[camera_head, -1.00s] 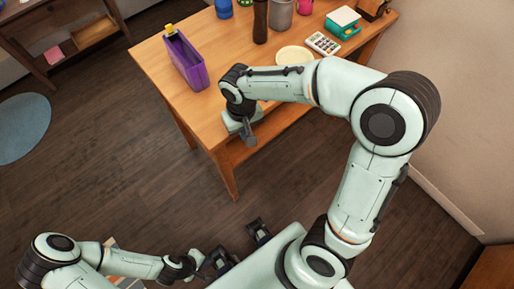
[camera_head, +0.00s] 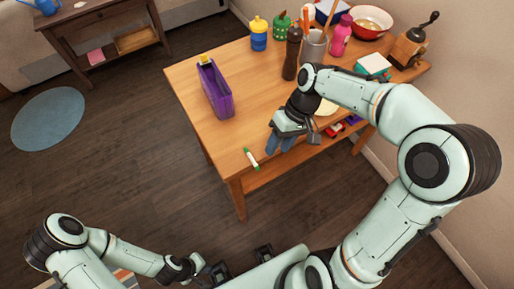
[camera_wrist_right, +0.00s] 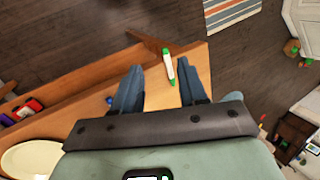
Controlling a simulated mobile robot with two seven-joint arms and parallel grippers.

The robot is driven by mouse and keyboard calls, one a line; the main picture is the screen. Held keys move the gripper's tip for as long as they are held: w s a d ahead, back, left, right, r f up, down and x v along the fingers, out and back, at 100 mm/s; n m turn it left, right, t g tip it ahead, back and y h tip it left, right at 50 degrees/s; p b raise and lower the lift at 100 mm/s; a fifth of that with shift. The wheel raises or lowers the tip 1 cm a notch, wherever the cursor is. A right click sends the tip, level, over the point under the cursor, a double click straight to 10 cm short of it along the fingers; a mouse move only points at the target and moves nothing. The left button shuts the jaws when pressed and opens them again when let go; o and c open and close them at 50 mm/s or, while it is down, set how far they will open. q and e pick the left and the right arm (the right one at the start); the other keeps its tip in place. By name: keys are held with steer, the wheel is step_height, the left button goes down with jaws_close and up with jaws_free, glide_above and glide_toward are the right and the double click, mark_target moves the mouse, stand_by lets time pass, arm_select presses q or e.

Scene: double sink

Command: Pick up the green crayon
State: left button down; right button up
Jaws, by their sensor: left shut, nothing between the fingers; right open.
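The green crayon (camera_head: 250,158), green with pale bands, lies on the table's (camera_head: 195,117) near edge in the head view. In the right wrist view the crayon (camera_wrist_right: 169,66) shows between and ahead of the two blue fingertips, nearer the right one. My right gripper (camera_head: 280,145) is open and empty, just right of the crayon in the head view; its fingers also show in the right wrist view (camera_wrist_right: 158,85). My left gripper (camera_head: 208,274) is shut and low at the bottom left, away from the table.
A purple bin (camera_head: 215,90) stands on the table's left part. A pepper mill (camera_head: 292,54), a grey cup (camera_head: 313,48), a pink bottle (camera_head: 341,36) and a coffee grinder (camera_head: 413,42) stand farther back. A pale plate (camera_head: 327,106) is partly behind my right arm.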

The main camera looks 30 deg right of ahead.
step_height(320, 180, up, 2)
steer(key=w+d+y, duration=0.1)
steer(key=w+d, duration=0.1)
steer(key=w, duration=0.1)
glide_toward(251, 158)
steer(key=s+f, duration=0.2)
steer(key=s, duration=0.2)
steer(key=shift+n+t, duration=0.3)
steer(key=shift+n, duration=0.1)
steer(key=x, duration=0.5)
steer(key=shift+a+f, duration=0.15)
steer(key=shift+a, duration=0.05)
arm_select(q)
steer(key=shift+w+d+r, duration=0.2)
steer(key=shift+w+r, duration=0.05)
steer(key=shift+s+f+b, duration=0.2)
steer(key=shift+f+b, duration=0.1)
steer(key=shift+b, duration=0.05)
arm_select(e)
steer(key=shift+f, duration=0.25)
jaws_close()
